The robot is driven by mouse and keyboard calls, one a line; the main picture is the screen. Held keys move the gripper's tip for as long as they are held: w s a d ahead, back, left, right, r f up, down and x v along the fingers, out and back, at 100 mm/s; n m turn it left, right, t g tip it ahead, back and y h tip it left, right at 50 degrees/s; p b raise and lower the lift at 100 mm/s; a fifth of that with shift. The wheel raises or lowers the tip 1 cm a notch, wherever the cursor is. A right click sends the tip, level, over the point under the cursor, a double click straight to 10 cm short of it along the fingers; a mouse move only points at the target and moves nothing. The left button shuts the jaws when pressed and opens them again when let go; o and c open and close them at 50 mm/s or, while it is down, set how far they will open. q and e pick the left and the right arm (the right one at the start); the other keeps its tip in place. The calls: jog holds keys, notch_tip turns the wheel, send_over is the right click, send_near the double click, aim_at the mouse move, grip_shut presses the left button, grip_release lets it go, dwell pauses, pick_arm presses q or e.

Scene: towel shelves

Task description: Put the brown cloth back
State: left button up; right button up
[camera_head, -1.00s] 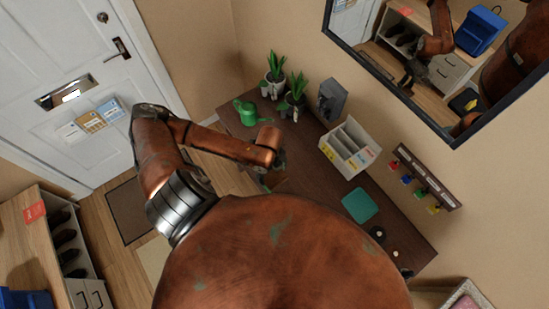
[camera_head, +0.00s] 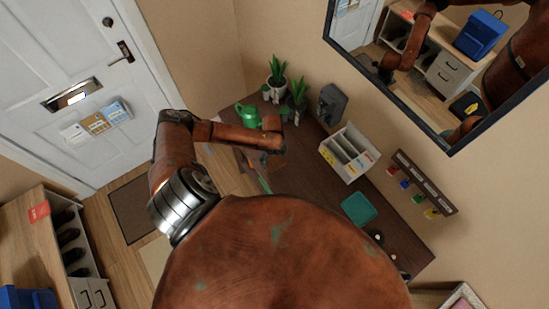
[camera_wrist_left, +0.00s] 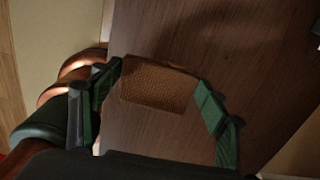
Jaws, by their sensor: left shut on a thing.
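The brown cloth (camera_wrist_left: 158,86) shows in the left wrist view as a small, flat, woven-looking rectangle over the dark wooden top. My left gripper (camera_wrist_left: 160,76) has its two green fingers at opposite sides of the cloth, and it is shut on it. Whether the cloth touches the wood under it, I cannot tell. My right gripper is not in view.
The dark table (camera_head: 315,190) runs along the wall. On it are a green watering can (camera_head: 247,114), potted plants (camera_head: 277,82), a white sorter (camera_head: 348,153) and a teal tray (camera_head: 358,208). A key rack (camera_head: 424,181) and mirror (camera_head: 450,150) hang on the wall.

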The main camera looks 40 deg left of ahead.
aim_at(273, 157)
pick_arm(q)
jog(key=shift+w+a+f, duration=0.1)
jog(key=shift+w+f, duration=0.05)
jog(key=shift+f, duration=0.85)
jog(key=shift+w+a+f, duration=0.1)
jog(key=shift+f, duration=0.85)
jog(key=o, duration=1)
notch_tip(273, 157, up, 12)
jog(key=shift+r+b, duration=0.1)
jog(key=shift+b, duration=0.3)
